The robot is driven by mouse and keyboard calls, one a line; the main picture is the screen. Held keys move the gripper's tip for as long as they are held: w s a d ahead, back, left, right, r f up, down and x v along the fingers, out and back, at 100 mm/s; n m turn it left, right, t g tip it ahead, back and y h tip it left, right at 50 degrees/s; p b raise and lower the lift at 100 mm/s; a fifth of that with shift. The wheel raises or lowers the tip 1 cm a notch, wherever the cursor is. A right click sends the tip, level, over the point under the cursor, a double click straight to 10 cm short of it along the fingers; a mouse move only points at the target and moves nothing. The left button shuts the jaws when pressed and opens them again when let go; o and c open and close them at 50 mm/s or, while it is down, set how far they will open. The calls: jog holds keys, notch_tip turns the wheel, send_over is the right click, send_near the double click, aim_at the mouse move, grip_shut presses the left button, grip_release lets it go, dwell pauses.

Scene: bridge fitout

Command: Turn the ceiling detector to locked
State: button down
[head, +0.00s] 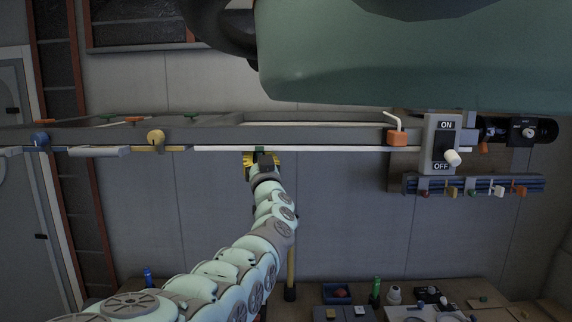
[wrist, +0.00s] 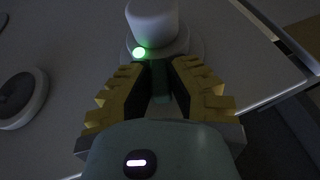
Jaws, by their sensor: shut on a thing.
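In the wrist view, a white rounded cylinder on a round base (wrist: 152,22), which looks like the ceiling detector, is at the top centre. A small green light (wrist: 139,52) glows at its lower left edge. My gripper (wrist: 160,70) has yellow ridged fingers shut on a dark green tab (wrist: 160,88) next to the base. I cannot tell whether the tab is joined to the detector, or read its lock position. In the head view, my gripper (head: 261,158) is raised to the underside of the overhead beam, with a bit of green between the fingers. The detector cannot be made out there.
A dark disc with a pale rim (wrist: 20,98) lies left in the wrist view. In the head view, the overhead beam (head: 300,137) carries an orange block (head: 397,138) and an ON/OFF switch (head: 440,145) at right. A bench (head: 480,302) with small items stands below.

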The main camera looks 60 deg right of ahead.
dwell(0.7)
jog(key=c, duration=0.9)
grip_release()
jog(key=shift+s, duration=0.1)
jog(key=v, duration=1.1)
jog(key=shift+s+a, duration=0.15)
jog(key=shift+s, duration=0.15)
jog(key=shift+f, duration=0.15)
